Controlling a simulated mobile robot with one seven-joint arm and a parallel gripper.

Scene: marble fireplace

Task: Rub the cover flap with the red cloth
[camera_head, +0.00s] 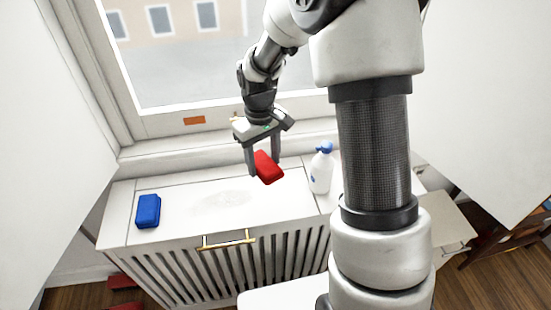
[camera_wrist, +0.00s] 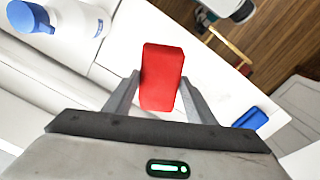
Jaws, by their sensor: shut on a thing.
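The red cloth (camera_head: 268,169) is a folded, block-like piece held between the fingers of my gripper (camera_head: 263,166). The cloth also shows in the wrist view (camera_wrist: 162,76), between both fingers and pointing away from the palm. The cover flap (camera_head: 185,205) is the white top panel of the slatted cover under the window. It has a brass handle (camera_head: 228,241) on its front edge and a faint grey smudge (camera_head: 225,198) near its middle. My gripper is over the right part of the flap; the cloth seems to be above the surface, but contact is hard to judge.
A white spray bottle (camera_head: 321,168) with a blue head stands right of the cloth. A blue sponge-like block (camera_head: 148,211) lies at the left end of the top. The window sill (camera_head: 210,144) runs behind. Between the cloth and blue block the surface is clear.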

